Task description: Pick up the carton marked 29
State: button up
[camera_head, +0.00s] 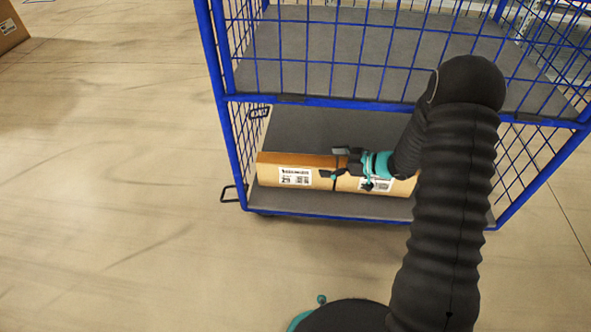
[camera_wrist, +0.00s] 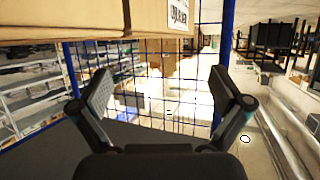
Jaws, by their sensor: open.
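Two brown cartons lie side by side on the lower deck of a blue cage trolley. The left carton (camera_head: 266,173) has a white label whose small number looks like 29, though it is hard to read. The right carton (camera_head: 347,183) has a label partly covered by my gripper. My gripper (camera_head: 337,163) is open, close to where the two cartons meet. In the wrist view, my gripper's fingers (camera_wrist: 167,88) are spread with nothing between them. A carton (camera_wrist: 150,18) with a cut-off label fills the top left there, beyond the fingers.
The trolley's upper deck (camera_head: 300,60) is empty and hangs above my gripper, with blue mesh (camera_head: 240,140) at the sides. Bare grey lower deck (camera_head: 330,128) shows behind the cartons. Open floor (camera_head: 110,190) lies left. Another carton (camera_head: 8,28) stands far left.

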aim_at(300, 160)
jog(key=x, duration=0.4)
jog(key=shift+w+a+f, duration=0.15)
jog(key=shift+a+f, duration=0.05)
jog(key=shift+f, duration=0.05)
jog(key=shift+b+x, duration=0.75)
jog(key=shift+x, duration=2.05)
jog(key=shift+r, duration=0.1)
jog(key=c, duration=1.9)
